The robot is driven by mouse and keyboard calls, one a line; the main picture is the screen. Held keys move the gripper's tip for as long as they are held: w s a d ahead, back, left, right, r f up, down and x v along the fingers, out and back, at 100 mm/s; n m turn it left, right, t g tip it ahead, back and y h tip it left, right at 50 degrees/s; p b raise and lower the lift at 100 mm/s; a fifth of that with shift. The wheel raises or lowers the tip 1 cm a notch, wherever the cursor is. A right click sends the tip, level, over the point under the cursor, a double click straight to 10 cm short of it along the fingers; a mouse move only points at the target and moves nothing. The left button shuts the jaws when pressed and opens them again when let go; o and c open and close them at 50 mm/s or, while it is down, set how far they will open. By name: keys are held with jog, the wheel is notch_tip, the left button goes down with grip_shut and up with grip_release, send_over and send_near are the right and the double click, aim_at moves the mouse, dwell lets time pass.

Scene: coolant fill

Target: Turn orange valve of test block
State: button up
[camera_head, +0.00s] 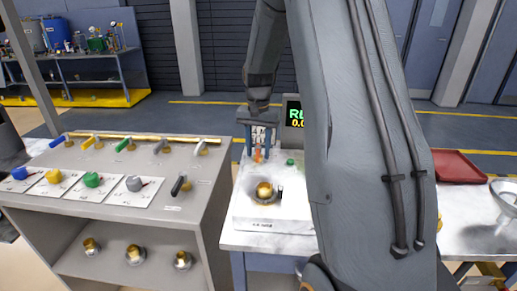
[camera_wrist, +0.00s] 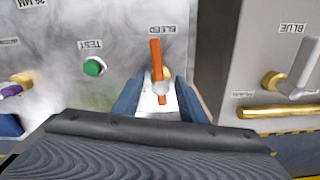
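The test block (camera_head: 245,213) is a pale box on the metal table in the head view. Its grey face (camera_wrist: 115,30) fills the left and middle of the wrist view. The orange valve (camera_wrist: 156,52) has a narrow handle standing upright in the wrist view, beneath a label that seems to read BLEED. It also shows small in the head view (camera_head: 258,154). My gripper (camera_wrist: 158,88) is open, with one blue finger on each side of the orange handle and gaps visible between. In the head view my gripper (camera_head: 261,148) points down at the block's far side.
On the block are a green TEST button (camera_wrist: 94,67), a purple-handled fitting (camera_wrist: 14,88) and a brass port (camera_head: 264,190). The valve bench (camera_head: 215,160) stands left, its white BLUE-labelled lever (camera_wrist: 301,68) close by. A red tray (camera_head: 458,166) lies right; my arm hides the middle.

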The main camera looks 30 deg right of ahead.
jog(key=shift+f, duration=0.1)
grip_shut()
jog(key=shift+n, duration=0.3)
jog(key=n+p, duration=0.1)
jog(key=n, duration=0.2)
jog(key=n+p, duration=0.1)
jog(key=n, duration=0.4)
jog(key=shift+p, duration=0.35)
jog(key=n+p, duration=0.1)
jog(key=n, duration=0.3)
jog(key=shift+n+p, duration=0.4)
jog(key=shift+n, duration=1.8)
